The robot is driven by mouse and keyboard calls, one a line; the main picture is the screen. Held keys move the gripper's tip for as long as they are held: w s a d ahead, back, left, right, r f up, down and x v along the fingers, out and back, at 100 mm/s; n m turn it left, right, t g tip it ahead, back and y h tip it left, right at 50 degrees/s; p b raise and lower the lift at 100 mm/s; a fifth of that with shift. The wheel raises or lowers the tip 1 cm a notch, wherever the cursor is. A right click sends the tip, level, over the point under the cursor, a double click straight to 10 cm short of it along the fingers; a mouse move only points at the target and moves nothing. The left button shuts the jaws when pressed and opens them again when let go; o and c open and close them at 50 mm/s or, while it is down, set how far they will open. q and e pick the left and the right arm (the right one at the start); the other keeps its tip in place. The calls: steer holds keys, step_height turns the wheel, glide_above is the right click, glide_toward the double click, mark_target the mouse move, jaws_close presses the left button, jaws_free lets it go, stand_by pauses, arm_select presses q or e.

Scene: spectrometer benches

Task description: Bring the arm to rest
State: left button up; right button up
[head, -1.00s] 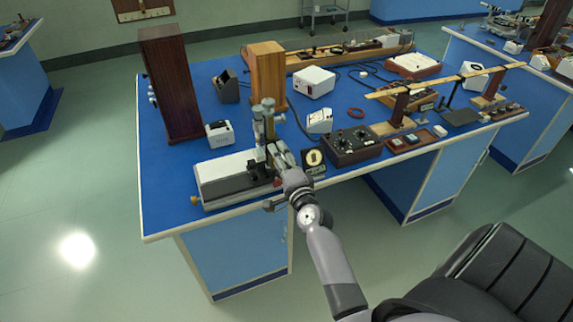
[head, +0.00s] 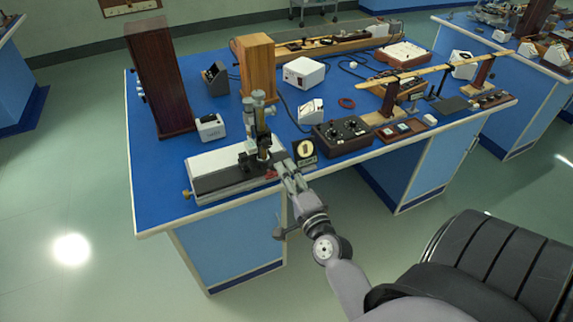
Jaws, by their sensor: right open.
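My right arm comes up from the bottom right to the front edge of the blue-topped bench (head: 160,212). My right gripper (head: 284,172) is open, its fingers pointing away from me at the bench edge. It is just right of a microscope-like instrument (head: 258,130) with upright grey tubes on a white and black base (head: 225,172). I cannot tell whether the fingertips touch it; I see nothing held. My left arm and gripper are not in view.
A small black stand with a round cream dial (head: 306,150) is close to the right of the fingers. A black control box (head: 342,134) with knobs stands farther right. A tall dark wooden cabinet (head: 160,80) stands at left.

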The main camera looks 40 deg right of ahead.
steer(key=s+a+f+n+g+y, duration=0.2)
steer(key=s+a+f+n+g, duration=0.15)
steer(key=f, duration=0.85)
steer(key=s+a+f+n+g+y, duration=0.1)
steer(key=s+a+f+n+g, duration=0.2)
steer(key=f, duration=0.8)
steer(key=s+a+f+n+g+y, duration=0.25)
steer(key=a+f+n, duration=0.25)
steer(key=f, duration=0.7)
steer(key=s+f+n+g, duration=0.2)
steer(key=s+f, duration=0.4)
steer(key=s, duration=0.4)
steer(key=s+f+n+g, duration=0.3)
steer(key=s+f+n, duration=0.2)
steer(key=s, duration=0.5)
steer(key=s+f+n+g+h+b, duration=0.1)
steer(key=s+f+n+g, duration=0.1)
steer(key=s+f+n, duration=0.2)
steer(key=s+f, duration=0.3)
steer(key=s, duration=0.3)
steer(key=shift+s+d, duration=0.35)
